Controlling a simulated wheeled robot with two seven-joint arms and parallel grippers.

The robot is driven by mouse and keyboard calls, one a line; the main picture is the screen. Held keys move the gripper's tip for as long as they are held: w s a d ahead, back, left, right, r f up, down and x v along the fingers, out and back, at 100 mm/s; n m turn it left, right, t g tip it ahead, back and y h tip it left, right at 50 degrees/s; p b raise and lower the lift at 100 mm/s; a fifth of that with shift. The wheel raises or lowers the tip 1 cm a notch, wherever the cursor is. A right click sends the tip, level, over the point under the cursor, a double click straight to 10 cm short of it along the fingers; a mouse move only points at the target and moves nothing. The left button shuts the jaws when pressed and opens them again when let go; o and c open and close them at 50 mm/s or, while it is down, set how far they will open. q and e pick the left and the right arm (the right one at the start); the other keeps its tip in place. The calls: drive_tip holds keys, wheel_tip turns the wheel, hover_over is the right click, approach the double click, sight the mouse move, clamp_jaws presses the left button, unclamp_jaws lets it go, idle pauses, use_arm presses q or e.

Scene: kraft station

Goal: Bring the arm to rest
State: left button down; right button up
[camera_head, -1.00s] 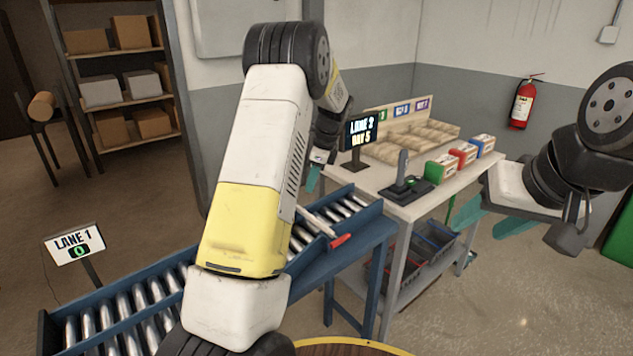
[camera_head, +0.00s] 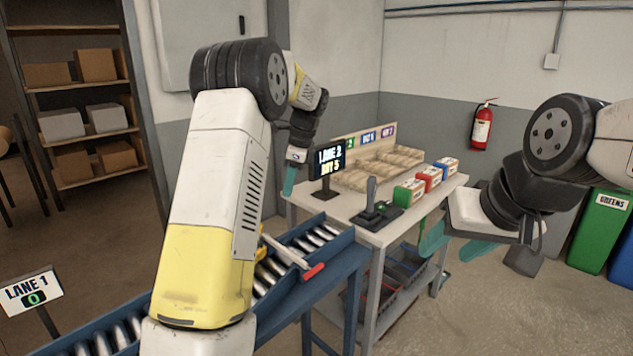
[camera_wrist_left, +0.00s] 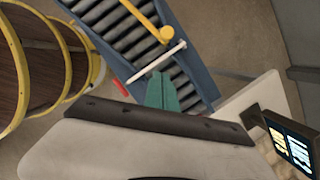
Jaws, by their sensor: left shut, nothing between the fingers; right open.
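My left arm reaches up and over the roller conveyor (camera_head: 310,290). In the left wrist view the teal fingers (camera_wrist_left: 161,92) lie together, appearing over the conveyor rollers, apart from any object. My right gripper (camera_head: 455,246) is open and empty in front of the right end of the worktable (camera_head: 365,237), its teal fingers spread.
A joystick box (camera_head: 375,213) and green, red and blue boxes (camera_head: 430,177) stand on the worktable, with trays (camera_head: 370,175) behind. A red-tipped bar (camera_head: 300,262) crosses the conveyor.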

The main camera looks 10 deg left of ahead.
use_arm(q)
drive_tip(key=s+d+r+n+t+h, duration=0.1)
drive_tip(key=s+r+n+t+h, duration=0.1)
drive_tip(key=s+r+n, duration=0.45)
drive_tip(key=s+r+n+t+h, duration=0.1)
drive_tip(key=s+r+n, duration=0.15)
drive_tip(key=s, duration=0.75)
drive_tip(key=s+d+f+n+t+h, duration=0.1)
drive_tip(key=s+n, duration=0.2)
drive_tip(key=s, duration=0.5)
drive_tip(key=s+d+f+n+t+h, duration=0.1)
drive_tip(key=s+n, duration=0.3)
drive_tip(key=s, duration=0.5)
drive_tip(key=shift+d+t, duration=0.6)
drive_tip(key=shift+d, duration=0.15)
